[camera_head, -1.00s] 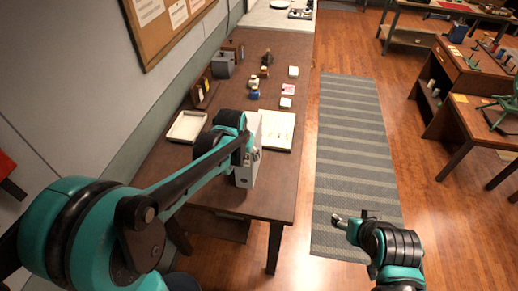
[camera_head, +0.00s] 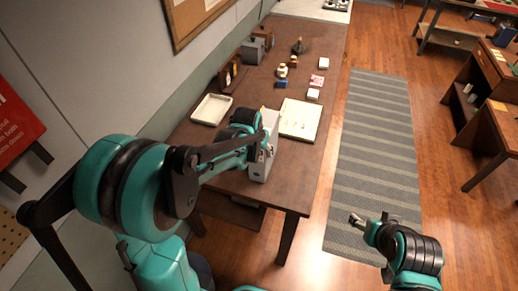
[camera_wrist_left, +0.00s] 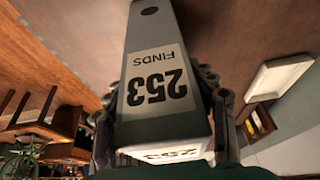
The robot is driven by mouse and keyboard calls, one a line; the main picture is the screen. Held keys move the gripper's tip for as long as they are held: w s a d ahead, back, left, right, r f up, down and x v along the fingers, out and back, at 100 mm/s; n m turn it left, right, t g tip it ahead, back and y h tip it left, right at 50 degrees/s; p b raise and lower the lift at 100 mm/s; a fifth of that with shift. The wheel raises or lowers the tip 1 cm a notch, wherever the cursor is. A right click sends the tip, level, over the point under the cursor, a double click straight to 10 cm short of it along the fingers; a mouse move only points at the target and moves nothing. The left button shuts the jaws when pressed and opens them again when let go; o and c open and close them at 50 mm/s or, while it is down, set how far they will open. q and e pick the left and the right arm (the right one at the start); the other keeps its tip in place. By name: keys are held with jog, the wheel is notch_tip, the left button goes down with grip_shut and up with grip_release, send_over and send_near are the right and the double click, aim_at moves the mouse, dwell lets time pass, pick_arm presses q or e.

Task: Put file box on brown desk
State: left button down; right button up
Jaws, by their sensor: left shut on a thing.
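The grey file box (camera_head: 262,168) is near the front end of the long brown desk (camera_head: 290,183) in the head view. In the left wrist view the file box (camera_wrist_left: 153,75) fills the middle and shows a white label reading "253 FINDS". My left gripper (camera_head: 263,148) is shut on it, with fingers on both sides of the box in the wrist view. The box looks upright over the desk; I cannot tell if its bottom touches the top. My right gripper (camera_head: 357,218) is empty over the floor beside the desk; its opening is too small to judge.
A white tray (camera_head: 211,109) and a pale flat board (camera_head: 299,119) lie on the desk near the box. Small bottles and white boxes stand farther back. A wall borders the left side. A striped rug (camera_head: 373,150) lies on clear floor at the right.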

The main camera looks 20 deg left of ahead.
pick_arm(q)
jog(key=c, duration=0.5)
grip_release()
jog(key=shift+c, duration=0.2)
jog(key=p+v, duration=0.3)
jog(key=v, duration=0.9)
jog(key=s+t, duration=0.2)
jog(key=s, duration=1.5)
jog(key=shift+d+r+t, duration=0.2)
jog(key=shift+r+t, duration=0.1)
jog(key=shift+r, duration=0.05)
notch_tip(320, 180, down, 10)
jog(key=b, duration=1)
jog(key=shift+f, duration=0.15)
